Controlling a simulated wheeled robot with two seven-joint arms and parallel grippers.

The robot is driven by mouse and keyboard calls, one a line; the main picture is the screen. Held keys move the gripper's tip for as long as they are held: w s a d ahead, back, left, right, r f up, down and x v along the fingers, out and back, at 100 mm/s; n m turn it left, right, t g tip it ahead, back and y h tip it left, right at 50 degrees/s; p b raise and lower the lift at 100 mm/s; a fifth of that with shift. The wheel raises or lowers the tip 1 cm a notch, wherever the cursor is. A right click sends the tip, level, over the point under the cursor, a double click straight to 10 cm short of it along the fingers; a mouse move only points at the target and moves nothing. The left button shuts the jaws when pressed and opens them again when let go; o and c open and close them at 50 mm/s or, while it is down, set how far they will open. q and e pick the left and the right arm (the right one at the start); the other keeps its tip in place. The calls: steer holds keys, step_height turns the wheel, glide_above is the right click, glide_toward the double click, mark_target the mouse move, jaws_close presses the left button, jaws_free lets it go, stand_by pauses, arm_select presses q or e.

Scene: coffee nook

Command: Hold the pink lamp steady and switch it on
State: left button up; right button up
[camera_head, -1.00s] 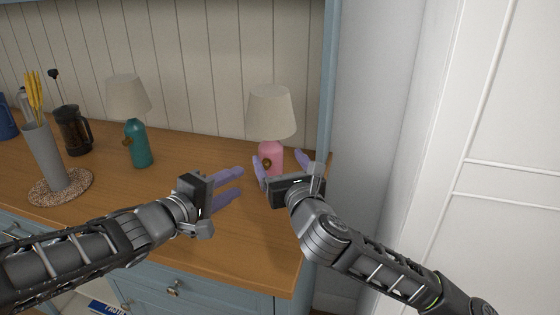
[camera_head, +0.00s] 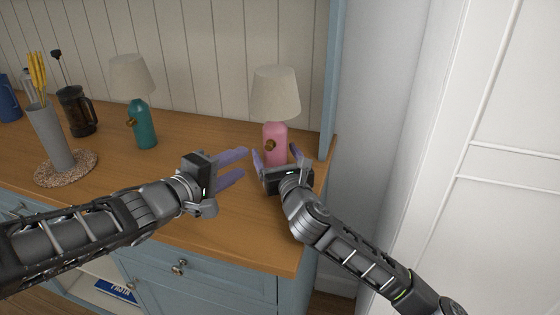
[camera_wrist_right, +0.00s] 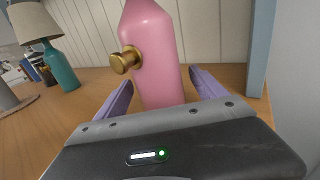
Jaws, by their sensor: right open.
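The pink lamp (camera_head: 275,130) stands upright at the right end of the counter, with a cream shade and a brass knob (camera_wrist_right: 124,60) on the front of its base. In the right wrist view the pink base (camera_wrist_right: 157,60) rises just beyond my fingers. My right gripper (camera_head: 276,158) is open, its purple fingers on either side of the lower base; I cannot tell whether they touch it. My left gripper (camera_head: 234,168) is open and empty, left of the lamp and above the counter, its fingers pointing right. The lamp's foot is partly hidden by my right gripper.
A teal lamp (camera_head: 144,125) stands to the left. Further left are a French press (camera_head: 76,112) and a grey vase (camera_head: 50,135) on a round mat (camera_head: 84,166). A blue cabinet post (camera_head: 331,80) rises close to the right. The counter (camera_head: 230,220) is clear in front.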

steer(key=shift+w+a, duration=0.1)
steer(key=shift+w, duration=0.15)
steer(key=shift+c, duration=0.4)
jaws_close()
stand_by(0.4)
arm_select(q)
steer(key=shift+c, duration=0.2)
jaws_close()
stand_by(1.4)
